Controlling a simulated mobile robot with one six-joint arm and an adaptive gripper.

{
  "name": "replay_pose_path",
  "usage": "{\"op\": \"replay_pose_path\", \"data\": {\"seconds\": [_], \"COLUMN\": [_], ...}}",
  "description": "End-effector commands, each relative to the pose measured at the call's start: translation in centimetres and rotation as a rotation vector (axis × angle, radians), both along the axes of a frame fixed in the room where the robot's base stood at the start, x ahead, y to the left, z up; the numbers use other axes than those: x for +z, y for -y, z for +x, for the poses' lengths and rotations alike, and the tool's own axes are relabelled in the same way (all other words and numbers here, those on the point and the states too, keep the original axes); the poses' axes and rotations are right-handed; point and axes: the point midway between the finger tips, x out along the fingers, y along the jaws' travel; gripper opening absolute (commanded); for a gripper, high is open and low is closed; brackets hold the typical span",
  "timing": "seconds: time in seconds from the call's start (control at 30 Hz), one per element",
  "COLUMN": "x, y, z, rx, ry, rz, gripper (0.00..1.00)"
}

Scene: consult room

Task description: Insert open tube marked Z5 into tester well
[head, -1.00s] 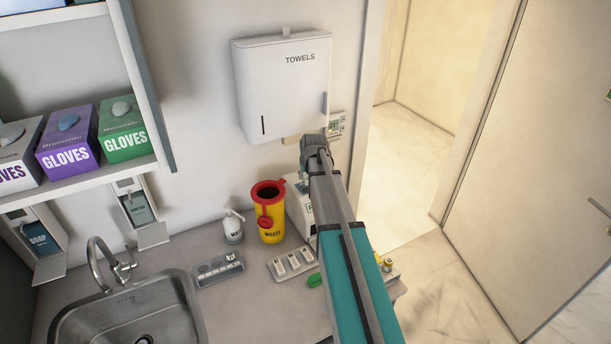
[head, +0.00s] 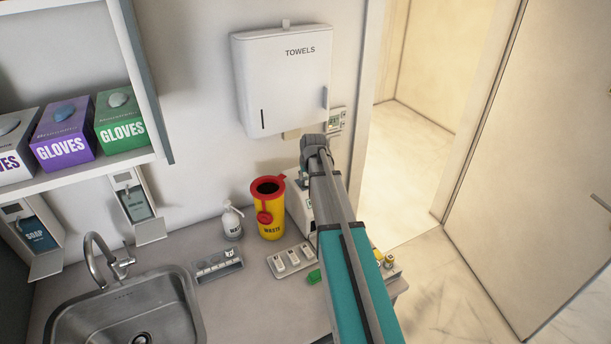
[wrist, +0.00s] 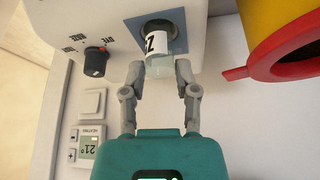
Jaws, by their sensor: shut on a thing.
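In the wrist view, my gripper (wrist: 160,82) is shut on a clear tube (wrist: 158,67) with a white label (wrist: 158,43) showing a black Z; the rest of the mark is not readable. The tube overlaps the dark round well (wrist: 153,26) in the blue-grey panel of the white tester (wrist: 118,22). I cannot tell how far the tube is inside the well or whether it is only in front of it.
The yellow waste bin with red rim (head: 270,222) stands close beside the tester. A white rack (head: 290,262), a grey tray (head: 217,265), a spray bottle (head: 232,224) and a green item (head: 314,277) are on the counter. The sink (head: 130,318) is at left.

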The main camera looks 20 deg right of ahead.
Motion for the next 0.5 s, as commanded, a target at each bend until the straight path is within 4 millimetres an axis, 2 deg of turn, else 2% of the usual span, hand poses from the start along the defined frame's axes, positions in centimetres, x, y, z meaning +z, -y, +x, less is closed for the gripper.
{"op": "replay_pose_path", "data": {"seconds": [0.23,0.27,0.43,0.47,0.5], "x": [0.0,0.0,0.0,0.0,0.0], "y": [0.0,0.0,-0.01,-0.01,-0.01], "z": [0.0,0.0,0.01,0.01,0.0], "rx": [0.0,0.0,0.0,0.0,0.0], "ry": [0.0,0.0,0.0,0.0,0.0], "rz": [0.0,0.0,0.0,0.0,0.0], "gripper": [0.1,0.43,0.75,0.8,0.8]}}
